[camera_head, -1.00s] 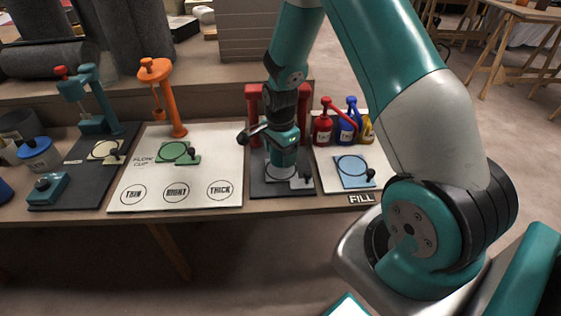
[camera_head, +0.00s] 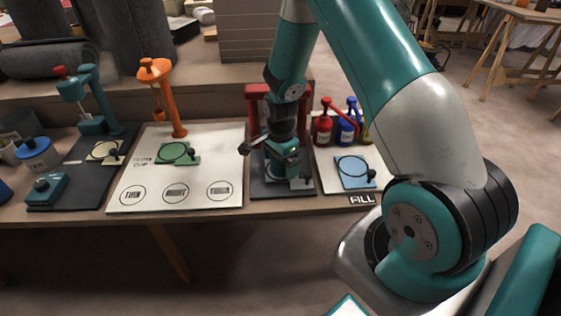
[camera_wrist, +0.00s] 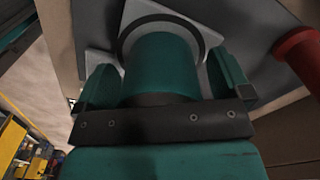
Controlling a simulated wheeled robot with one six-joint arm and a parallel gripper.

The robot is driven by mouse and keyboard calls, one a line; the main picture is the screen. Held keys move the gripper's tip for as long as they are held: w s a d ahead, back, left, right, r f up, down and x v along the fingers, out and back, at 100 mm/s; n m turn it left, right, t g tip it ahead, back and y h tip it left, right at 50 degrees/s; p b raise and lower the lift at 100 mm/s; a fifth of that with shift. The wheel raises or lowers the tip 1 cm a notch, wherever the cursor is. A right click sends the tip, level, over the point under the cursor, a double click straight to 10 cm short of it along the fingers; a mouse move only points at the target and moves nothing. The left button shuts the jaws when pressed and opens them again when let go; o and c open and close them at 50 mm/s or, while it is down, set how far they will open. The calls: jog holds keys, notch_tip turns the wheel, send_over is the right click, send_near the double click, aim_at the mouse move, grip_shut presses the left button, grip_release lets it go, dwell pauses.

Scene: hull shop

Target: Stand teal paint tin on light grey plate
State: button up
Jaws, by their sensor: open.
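The teal paint tin (camera_wrist: 160,62) stands between my two fingers in the wrist view, its far end over a dark ring on the light grey plate (camera_wrist: 132,12). My gripper (camera_wrist: 163,76) is open, with one finger on each side of the tin; I cannot tell whether either touches it. In the head view my gripper (camera_head: 283,168) is low over the dark board in front of the red stand and hides most of the tin. A corner of the light grey plate (camera_head: 301,184) shows beside it, with a black knob.
The red stand (camera_head: 253,108) rises close behind my gripper. To the left is a white board (camera_head: 217,160) with a green plate (camera_head: 178,153) and an orange stand (camera_head: 170,105). To the right are a blue plate (camera_head: 354,172) and red and blue bottles (camera_head: 322,130).

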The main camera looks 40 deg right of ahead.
notch_tip(320, 180, up, 12)
jog(key=p, duration=0.2)
jog(key=s+a+r+n, duration=0.2)
jog(key=a+r+n, duration=0.3)
jog(key=a+r, duration=0.15)
jog(key=s+a+r+n+y, duration=0.2)
jog(key=s+a+r+n, duration=0.3)
jog(key=s+a+n, duration=0.3)
jog(key=s+a+r+n+y, duration=0.2)
jog(key=s+a+r+n, duration=0.4)
jog(key=s+n, duration=0.6)
jog(key=shift+s+a+r, duration=0.15)
jog(key=shift+a, duration=0.75)
